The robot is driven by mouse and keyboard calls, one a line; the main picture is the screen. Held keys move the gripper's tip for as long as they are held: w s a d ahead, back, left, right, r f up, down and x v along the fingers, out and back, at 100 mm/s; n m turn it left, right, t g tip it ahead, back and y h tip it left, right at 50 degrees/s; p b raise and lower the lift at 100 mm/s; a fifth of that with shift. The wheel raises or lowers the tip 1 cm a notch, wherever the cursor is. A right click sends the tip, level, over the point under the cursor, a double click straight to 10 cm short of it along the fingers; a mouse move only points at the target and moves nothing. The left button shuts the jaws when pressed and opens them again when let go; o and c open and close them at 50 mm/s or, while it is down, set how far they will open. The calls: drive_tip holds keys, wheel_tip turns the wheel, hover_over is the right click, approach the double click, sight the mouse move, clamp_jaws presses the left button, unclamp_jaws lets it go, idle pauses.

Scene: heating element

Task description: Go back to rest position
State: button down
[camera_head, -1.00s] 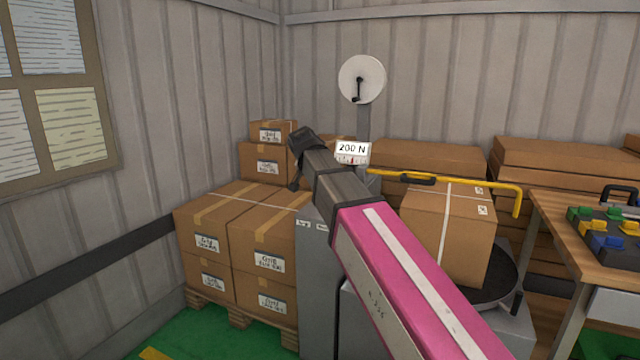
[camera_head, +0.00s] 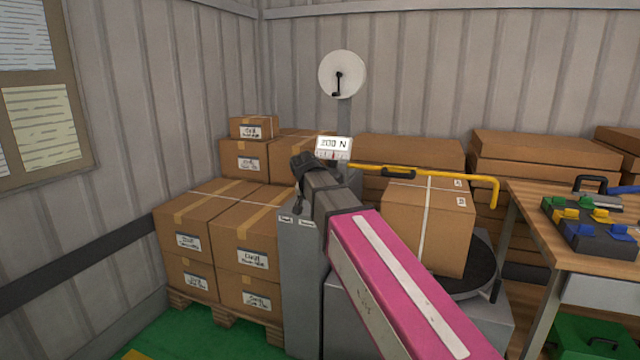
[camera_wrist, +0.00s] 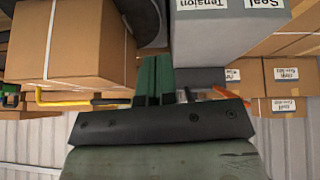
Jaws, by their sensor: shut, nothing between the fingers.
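My arm, with a pink link, reaches up and away in the head view, in front of a grey machine cabinet (camera_head: 300,270). My gripper is at its far end, mostly hidden there behind the dark wrist. In the wrist view my gripper (camera_wrist: 154,65) shows its two green fingers together, with nothing between them. The wrist picture appears upside down. The fingers show beside a strapped carton (camera_head: 428,225) and the cabinet's labelled grey face (camera_wrist: 228,22). I cannot tell how near they are.
The strapped carton sits on a dark round turntable (camera_head: 470,272). A yellow bar (camera_head: 440,174) runs above it. Stacked boxes (camera_head: 245,230) stand on a pallet at left. A workbench (camera_head: 530,205) is at right. Green floor (camera_head: 200,335) shows at lower left.

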drive_tip(key=s+d+f+n+g, duration=0.1)
drive_tip(key=s+d+f+g, duration=0.1)
drive_tip(key=s+d+f, duration=0.4)
drive_tip(key=s+d+f+n+g+y, duration=0.1)
drive_tip(key=s+d+f, duration=0.5)
drive_tip(key=f, duration=0.9)
drive_tip(key=s+d+f+n+g+y, duration=0.1)
drive_tip(key=s+d+f+g, duration=0.1)
drive_tip(key=s+d+f, duration=0.4)
drive_tip(key=d+f, duration=0.3)
drive_tip(key=f, duration=0.2)
drive_tip(key=shift+d+f+g, duration=0.25)
drive_tip(key=shift+g, duration=0.05)
